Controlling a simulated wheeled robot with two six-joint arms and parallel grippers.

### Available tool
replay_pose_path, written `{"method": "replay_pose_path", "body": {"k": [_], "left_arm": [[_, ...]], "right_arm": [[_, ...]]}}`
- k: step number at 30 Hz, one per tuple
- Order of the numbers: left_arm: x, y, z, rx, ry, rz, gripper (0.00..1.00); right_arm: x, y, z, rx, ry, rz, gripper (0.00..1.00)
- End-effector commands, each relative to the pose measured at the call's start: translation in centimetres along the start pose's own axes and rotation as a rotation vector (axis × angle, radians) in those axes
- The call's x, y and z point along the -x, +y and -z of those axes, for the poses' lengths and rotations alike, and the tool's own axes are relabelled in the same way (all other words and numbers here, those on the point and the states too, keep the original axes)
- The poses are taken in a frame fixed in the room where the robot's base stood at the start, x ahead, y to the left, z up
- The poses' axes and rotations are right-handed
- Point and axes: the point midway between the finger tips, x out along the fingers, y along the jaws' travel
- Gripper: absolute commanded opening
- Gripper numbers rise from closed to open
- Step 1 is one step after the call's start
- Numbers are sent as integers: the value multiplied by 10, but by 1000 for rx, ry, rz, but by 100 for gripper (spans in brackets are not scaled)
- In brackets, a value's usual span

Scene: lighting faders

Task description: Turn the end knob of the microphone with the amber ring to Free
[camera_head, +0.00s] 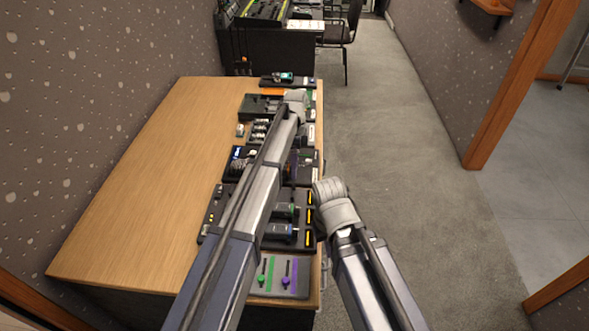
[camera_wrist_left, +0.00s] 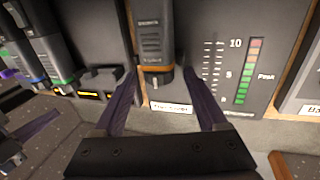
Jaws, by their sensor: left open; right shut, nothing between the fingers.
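The microphone with the amber ring (camera_wrist_left: 154,69) shows in the left wrist view as a dark body with an amber band. Its dark end knob (camera_wrist_left: 158,79) is at the near end, and its setting cannot be read. A white label (camera_wrist_left: 171,107) below it is too blurred to read. My left gripper (camera_wrist_left: 156,76) is open, with one purple-grey finger on each side of the knob. Whether they touch it is unclear. In the head view, my left arm hides this microphone.
Microphones with green (camera_wrist_left: 69,80), blue and purple rings stand left in the left wrist view. A level meter (camera_wrist_left: 240,75) with a scale is at right. In the head view, the wooden table (camera_head: 150,165) is clear on its left; several devices line its right edge, including a fader panel (camera_head: 275,281).

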Motion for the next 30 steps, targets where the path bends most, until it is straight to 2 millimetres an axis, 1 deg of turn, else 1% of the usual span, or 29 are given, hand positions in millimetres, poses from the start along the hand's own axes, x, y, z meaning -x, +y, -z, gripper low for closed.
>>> {"method": "replay_pose_path", "body": {"k": [3,4,23,24,30], "left_arm": [[1,0,0,0,0,0,75],[1,0,0,0,0,0,72],[1,0,0,0,0,0,2],[1,0,0,0,0,0,0],[1,1,0,0,0,4,0]], "right_arm": [[1,0,0,0,0,0,0],[1,0,0,0,0,0,0],[1,0,0,0,0,0,0],[1,0,0,0,0,0,0],[1,0,0,0,0,0,0]]}}
